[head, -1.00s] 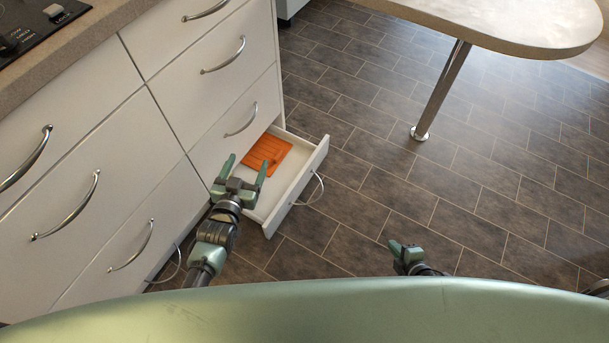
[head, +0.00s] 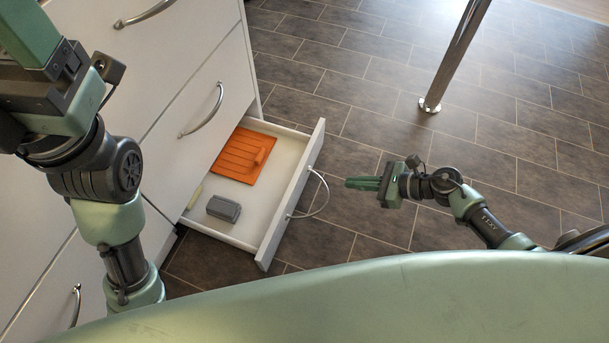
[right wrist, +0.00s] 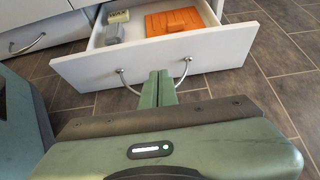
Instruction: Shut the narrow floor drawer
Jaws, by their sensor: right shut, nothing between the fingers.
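The narrow floor drawer (head: 292,198) is pulled open at the bottom of the white cabinet, with a curved metal handle (head: 318,200) on its front. It holds an orange ridged board (head: 238,158) and a grey block (head: 223,208). My right gripper (head: 348,183) is shut and empty, pointing at the drawer front from outside, a little short of the handle. The right wrist view shows its fingertips (right wrist: 159,74) in front of the drawer front (right wrist: 222,52), overlapping the handle's middle. My left gripper (head: 30,30) is raised at the upper left, cut off by the picture edge; its opening is unclear.
Closed drawers with curved handles (head: 205,112) rise above and left of the open one. A metal table leg (head: 455,60) stands on the tiled floor behind. The floor (head: 370,125) around my right gripper is clear. A small pale item (head: 195,197) lies in the drawer.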

